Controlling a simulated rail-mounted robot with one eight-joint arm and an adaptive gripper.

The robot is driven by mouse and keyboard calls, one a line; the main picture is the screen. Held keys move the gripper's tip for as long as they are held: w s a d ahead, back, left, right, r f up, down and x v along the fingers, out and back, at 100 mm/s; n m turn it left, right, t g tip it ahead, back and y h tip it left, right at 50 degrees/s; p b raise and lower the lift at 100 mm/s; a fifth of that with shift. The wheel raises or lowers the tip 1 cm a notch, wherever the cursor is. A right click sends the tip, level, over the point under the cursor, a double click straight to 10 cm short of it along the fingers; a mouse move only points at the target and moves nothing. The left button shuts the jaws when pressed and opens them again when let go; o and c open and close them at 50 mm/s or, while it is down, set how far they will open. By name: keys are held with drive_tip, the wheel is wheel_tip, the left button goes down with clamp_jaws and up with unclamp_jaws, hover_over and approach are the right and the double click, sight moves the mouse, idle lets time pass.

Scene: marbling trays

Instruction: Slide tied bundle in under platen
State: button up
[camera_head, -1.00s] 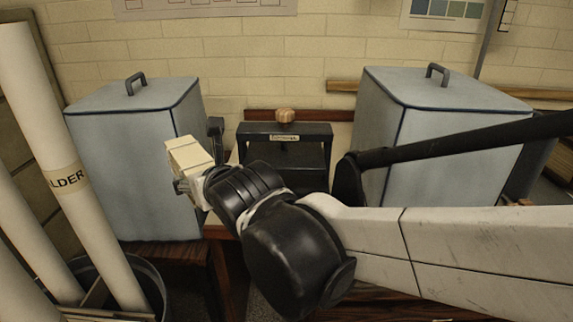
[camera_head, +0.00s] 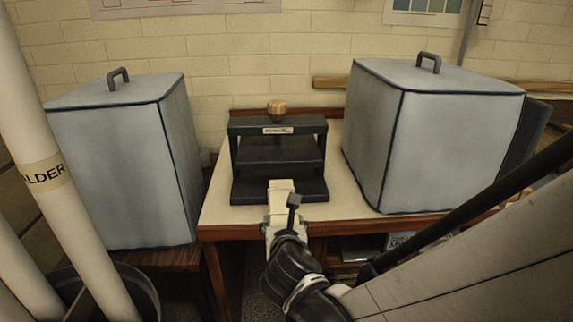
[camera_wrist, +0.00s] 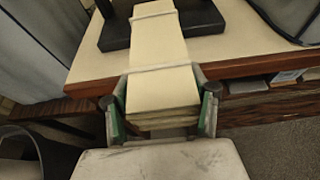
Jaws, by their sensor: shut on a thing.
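The tied bundle (camera_head: 281,188) is a cream stack of flat sheets with pale bands around it. My gripper (camera_head: 282,217) is shut on its near end, and in the wrist view the fingers (camera_wrist: 160,105) press its two sides. The bundle (camera_wrist: 158,50) points away from me over the table's front edge. The press is black with a wooden knob on top, and its platen (camera_head: 280,151) hangs above the base (camera_head: 250,192) with an open gap between. The bundle's far end overlaps the front of the base in the head view; I cannot tell whether they touch.
The press stands on a cream table (camera_head: 216,205) with a wooden front edge. Grey-blue covered boxes stand left (camera_head: 125,165) and right (camera_head: 430,140) of it. White tubes (camera_head: 50,170) rise at the far left.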

drive_tip(key=shift+w+a+f+b, duration=0.2)
drive_tip(key=shift+w+b, duration=0.3)
drive_tip(key=shift+w, duration=1.85)
drive_tip(key=shift+w+a+f+b, duration=0.15)
drive_tip(key=shift+w+b, duration=0.3)
drive_tip(key=shift+w, duration=1.95)
drive_tip(key=shift+w+a+f+b, duration=0.2)
drive_tip(key=shift+w+b, duration=0.3)
drive_tip(key=shift+w, duration=1.85)
drive_tip(key=shift+w+a+b, duration=0.2)
drive_tip(key=shift+w, duration=2.3)
drive_tip(key=shift+w+a+b, duration=0.15)
drive_tip(key=shift+w, duration=2.35)
drive_tip(key=shift+f+b, duration=0.35)
drive_tip(key=shift+f, duration=0.05)
drive_tip(key=o, duration=1.2)
